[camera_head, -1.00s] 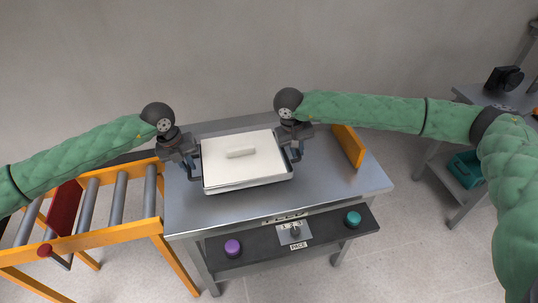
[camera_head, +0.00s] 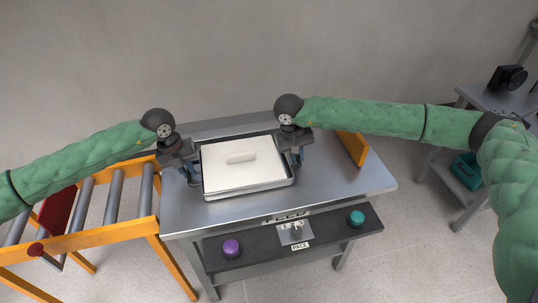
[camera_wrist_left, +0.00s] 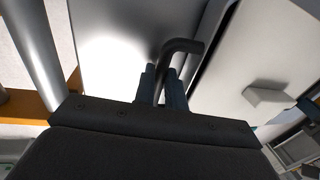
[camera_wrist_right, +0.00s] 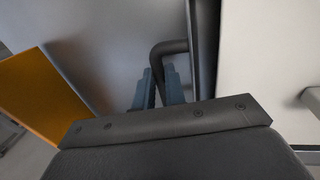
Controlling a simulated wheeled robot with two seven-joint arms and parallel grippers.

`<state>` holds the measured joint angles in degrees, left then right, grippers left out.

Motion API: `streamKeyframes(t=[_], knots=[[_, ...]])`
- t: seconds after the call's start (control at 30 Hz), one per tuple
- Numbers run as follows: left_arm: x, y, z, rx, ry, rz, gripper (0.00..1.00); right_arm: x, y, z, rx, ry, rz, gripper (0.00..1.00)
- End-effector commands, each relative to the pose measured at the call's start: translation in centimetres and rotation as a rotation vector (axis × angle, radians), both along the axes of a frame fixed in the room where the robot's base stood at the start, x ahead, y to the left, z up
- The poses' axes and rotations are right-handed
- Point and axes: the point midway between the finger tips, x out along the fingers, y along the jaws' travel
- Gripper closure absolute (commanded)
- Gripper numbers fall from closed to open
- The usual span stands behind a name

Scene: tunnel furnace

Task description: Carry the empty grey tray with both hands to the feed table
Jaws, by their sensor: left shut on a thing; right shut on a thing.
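The grey tray (camera_head: 250,190) is over the middle of the feed table (camera_head: 340,190), level; I cannot tell whether it touches the top. A white slab (camera_head: 225,175) with a small raised white block (camera_head: 240,158) fills the tray. My left gripper (camera_head: 190,176) is shut on the dark bent handle (camera_wrist_left: 184,46) at the tray's left side. My right gripper (camera_head: 298,161) is shut on the matching handle (camera_wrist_right: 166,48) at the right side. In both wrist views the handles run between the fingers.
An orange-framed roller conveyor (camera_head: 110,225) adjoins the table's left side. An orange guard (camera_head: 352,147) stands at its right. A front shelf holds a purple button (camera_head: 231,248), a teal button (camera_head: 356,218) and a pace dial (camera_head: 295,232). The tabletop right of the tray is clear.

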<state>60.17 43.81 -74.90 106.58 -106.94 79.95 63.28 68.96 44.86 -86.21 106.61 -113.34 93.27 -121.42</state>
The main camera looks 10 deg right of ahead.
Motion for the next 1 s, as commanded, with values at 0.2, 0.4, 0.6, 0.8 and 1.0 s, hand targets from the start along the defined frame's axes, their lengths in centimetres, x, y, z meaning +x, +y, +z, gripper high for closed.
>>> streamKeyframes(t=[0.2,0.4,0.6,0.8,1.0], knots=[[0.0,0.1,-0.5,0.002,0.000,0.002,0.76,0.0,-0.1,-0.5,-0.002,0.000,-0.002,0.76],[0.0,0.1,-0.6,0.001,0.000,0.001,0.66,0.0,-0.1,-0.6,-0.001,0.000,-0.001,0.66],[0.0,0.1,-0.3,0.000,-0.001,0.000,0.66,0.0,0.0,-0.6,0.000,0.000,0.000,0.66],[0.0,0.5,2.0,0.000,-0.003,0.001,0.66,0.0,0.0,-0.5,0.000,0.000,0.000,0.66],[0.0,1.3,5.8,0.000,-0.003,0.001,0.66,0.0,0.0,-0.6,0.000,0.000,0.000,0.66]])
